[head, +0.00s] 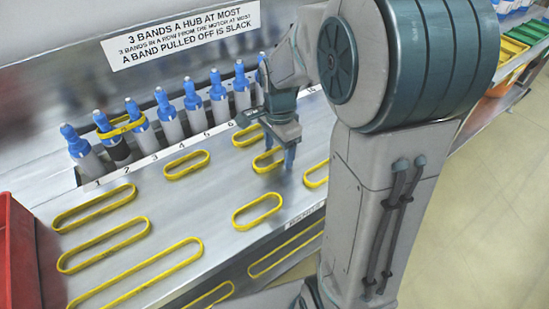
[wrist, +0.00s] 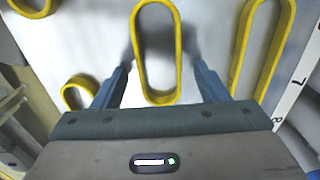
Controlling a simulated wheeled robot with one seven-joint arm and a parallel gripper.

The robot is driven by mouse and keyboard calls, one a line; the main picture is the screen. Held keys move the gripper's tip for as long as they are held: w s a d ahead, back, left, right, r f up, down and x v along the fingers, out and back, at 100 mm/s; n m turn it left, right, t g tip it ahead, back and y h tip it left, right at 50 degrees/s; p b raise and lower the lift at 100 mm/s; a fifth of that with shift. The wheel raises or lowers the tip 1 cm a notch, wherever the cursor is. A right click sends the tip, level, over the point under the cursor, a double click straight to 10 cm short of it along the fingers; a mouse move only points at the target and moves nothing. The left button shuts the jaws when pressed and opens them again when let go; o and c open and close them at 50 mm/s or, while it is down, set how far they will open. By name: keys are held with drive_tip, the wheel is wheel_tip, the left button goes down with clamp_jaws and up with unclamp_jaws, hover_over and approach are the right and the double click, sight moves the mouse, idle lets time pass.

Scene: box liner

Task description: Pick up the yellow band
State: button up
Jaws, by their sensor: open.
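My gripper (head: 281,150) is open and empty, pointing down over the sloping metal board. In the wrist view its two blue fingers (wrist: 160,82) stand on either side of the near end of a yellow band (wrist: 158,100), with a gap on both sides. This band is a long closed loop lying flat. In the head view the band (head: 255,163) lies under my gripper, partly hidden by it. Whether the fingertips touch the board is not clear. Several other yellow bands lie around, one at the front centre (head: 236,220) and one behind (head: 167,175).
A row of blue-topped hubs (head: 193,102) stands along the back, numbered in front. One yellow band (head: 121,130) is stretched around two hubs at the left. A red bin (head: 18,255) is at the left edge. A sign (head: 181,35) is on the back wall.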

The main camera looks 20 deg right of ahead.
drive_tip(key=c, duration=1.1)
drive_tip(key=shift+o, duration=0.2)
drive_tip(key=shift+r, duration=0.5)
drive_tip(key=r, duration=0.2)
drive_tip(key=r+p, duration=0.1)
drive_tip(key=shift+s+d+r, duration=0.2)
drive_tip(key=shift+d+r, duration=0.05)
drive_tip(key=shift+r, duration=0.15)
drive_tip(key=s+d+r, duration=0.6)
drive_tip(key=s+d, duration=0.1)
drive_tip(key=d, duration=0.1)
drive_tip(key=shift+s+p, duration=0.3)
drive_tip(key=shift+p, duration=0.15)
